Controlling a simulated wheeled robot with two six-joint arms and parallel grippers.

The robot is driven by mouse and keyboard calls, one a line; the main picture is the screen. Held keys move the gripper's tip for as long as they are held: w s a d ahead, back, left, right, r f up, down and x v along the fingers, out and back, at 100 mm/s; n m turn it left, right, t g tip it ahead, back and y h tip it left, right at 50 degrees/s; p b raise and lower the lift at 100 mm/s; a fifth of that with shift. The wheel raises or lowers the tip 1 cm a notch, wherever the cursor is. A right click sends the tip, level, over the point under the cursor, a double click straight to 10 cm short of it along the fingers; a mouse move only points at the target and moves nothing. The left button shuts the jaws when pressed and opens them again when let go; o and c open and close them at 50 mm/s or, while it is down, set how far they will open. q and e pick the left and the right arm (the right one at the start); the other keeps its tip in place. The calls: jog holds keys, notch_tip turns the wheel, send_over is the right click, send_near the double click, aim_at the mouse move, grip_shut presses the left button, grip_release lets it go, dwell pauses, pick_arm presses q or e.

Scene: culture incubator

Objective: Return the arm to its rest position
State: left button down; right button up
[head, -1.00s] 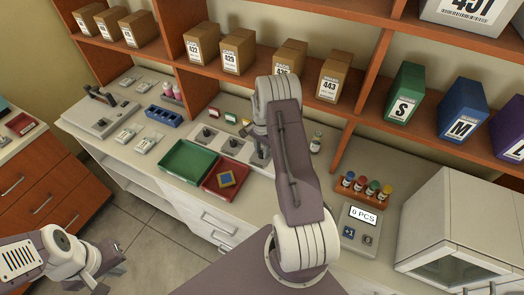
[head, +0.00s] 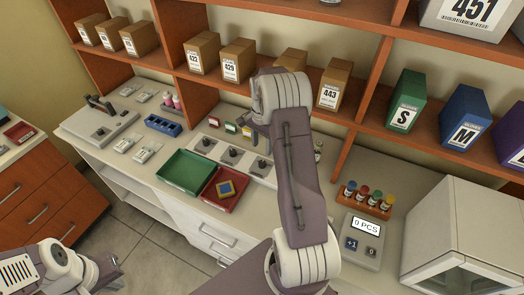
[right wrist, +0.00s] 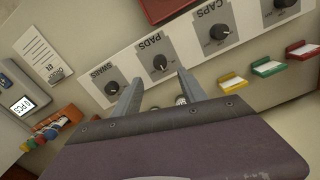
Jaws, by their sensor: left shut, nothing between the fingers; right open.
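My right arm (head: 296,175) rises in the middle of the head view and bends over the counter; its gripper is hidden behind the arm links there. In the right wrist view my right gripper (right wrist: 160,90) is open, its two fingers apart with nothing held between them. It points toward the white dispenser panel (right wrist: 190,50) with knobs marked SWABS, PADS and CAPS. My left gripper (head: 106,272) is at the lower left of the head view, shut and empty, over the floor and clear of the furniture.
A green tray (head: 188,171) and a red tray (head: 206,194) holding a blue-and-yellow piece sit left of my right arm. The counter box (head: 363,240) reads 0 PCS, below a rack of capped vials (head: 367,199). A white cabinet (head: 462,225) stands right. Shelves of boxes line the back.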

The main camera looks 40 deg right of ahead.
dwell(0.4)
jog(key=w+a+r+n+t, duration=0.1)
jog(key=w+a+r+n, duration=0.15)
jog(key=a+r, duration=0.3)
jog(key=s+a+r+n, duration=0.25)
jog(key=s+a, duration=0.25)
jog(key=a, duration=0.5)
jog(key=s+a+f+n, duration=0.2)
jog(key=s+n, duration=0.3)
jog(key=s, duration=0.2)
jog(key=s+a+f+n, duration=0.3)
jog(key=s+n, duration=0.2)
jog(key=s, duration=0.2)
jog(key=shift+s+a, duration=0.1)
jog(key=shift+s, duration=0.1)
